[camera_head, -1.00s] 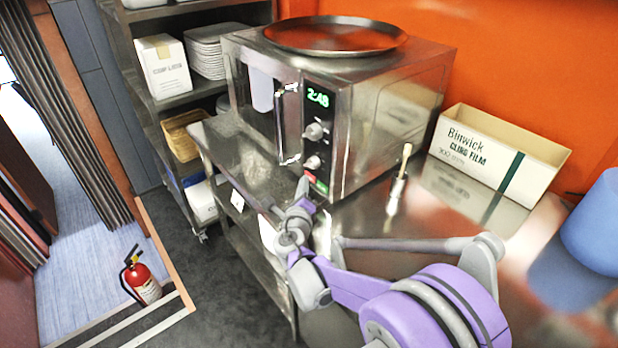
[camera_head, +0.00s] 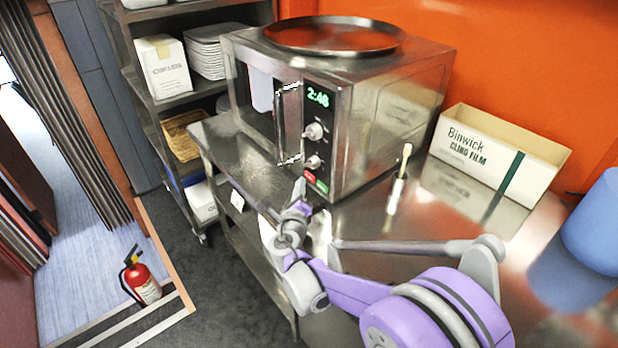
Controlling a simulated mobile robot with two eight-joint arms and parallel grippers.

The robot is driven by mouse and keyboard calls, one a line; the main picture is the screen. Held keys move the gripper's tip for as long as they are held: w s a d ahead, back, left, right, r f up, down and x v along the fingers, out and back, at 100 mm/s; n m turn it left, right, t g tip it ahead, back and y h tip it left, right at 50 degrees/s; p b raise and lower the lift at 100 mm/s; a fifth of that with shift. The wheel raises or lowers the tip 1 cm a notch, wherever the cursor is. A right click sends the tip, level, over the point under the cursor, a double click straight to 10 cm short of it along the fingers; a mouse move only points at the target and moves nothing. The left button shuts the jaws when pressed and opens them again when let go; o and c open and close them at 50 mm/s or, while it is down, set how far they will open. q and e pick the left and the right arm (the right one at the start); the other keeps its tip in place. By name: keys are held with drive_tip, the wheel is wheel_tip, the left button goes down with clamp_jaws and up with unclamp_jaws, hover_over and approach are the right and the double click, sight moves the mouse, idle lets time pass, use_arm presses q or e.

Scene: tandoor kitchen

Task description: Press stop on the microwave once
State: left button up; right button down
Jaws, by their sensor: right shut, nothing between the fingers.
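The steel microwave (camera_head: 385,115) stands on the steel counter, with a green-lit clock (camera_head: 318,96) and two knobs on its front panel. Below the knobs are a red button (camera_head: 308,174) and a green button (camera_head: 321,187), both in plain sight. My right gripper (camera_head: 299,188) is shut and empty. Its tip shows just below and left of the red button in the picture, and a gap seems to lie between them, though the depth is hard to judge. My left gripper is out of view.
A round dark pan (camera_head: 335,36) lies on top of the microwave. A cling film box (camera_head: 497,155) and a small pot with a brush (camera_head: 396,192) stand on the counter to the right. A blue cylinder (camera_head: 598,225) is at the right edge.

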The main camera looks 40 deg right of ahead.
drive_tip(key=shift+s+a, duration=0.15)
drive_tip(key=shift+a, duration=2.35)
